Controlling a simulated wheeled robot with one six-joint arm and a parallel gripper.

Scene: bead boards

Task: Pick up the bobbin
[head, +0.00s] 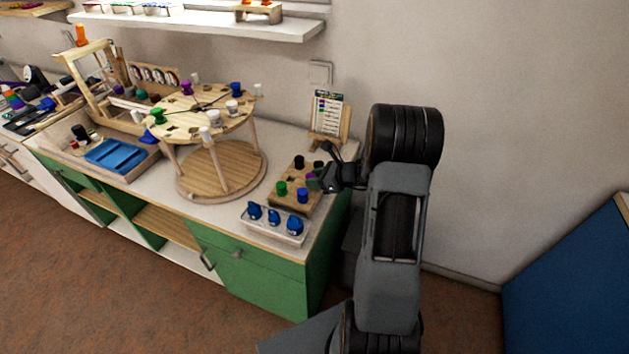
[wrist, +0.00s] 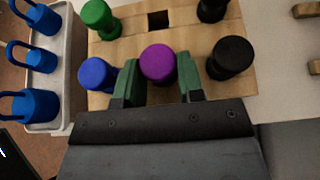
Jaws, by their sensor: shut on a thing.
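The bobbin in my gripper is purple (wrist: 157,64); in the wrist view its round top shows between the two green fingertips. My gripper (wrist: 158,82) is shut on it, over the near edge of a wooden board (wrist: 130,42). In the head view my gripper (head: 318,181) is at the right side of the same board (head: 270,202), and the bobbin is mostly hidden there. I cannot tell whether the bobbin's foot is still in the board. Other bobbins stand on the board: green (wrist: 98,17), blue (wrist: 97,73) and two black ones, one nearby (wrist: 232,55).
A white tray with blue handled pieces (head: 273,228) lies in front of the board. A round two-tier wooden stand (head: 205,115) with bobbins is to the left. A pattern card on an easel (head: 328,115) stands behind. The counter between the stand and the board is narrow.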

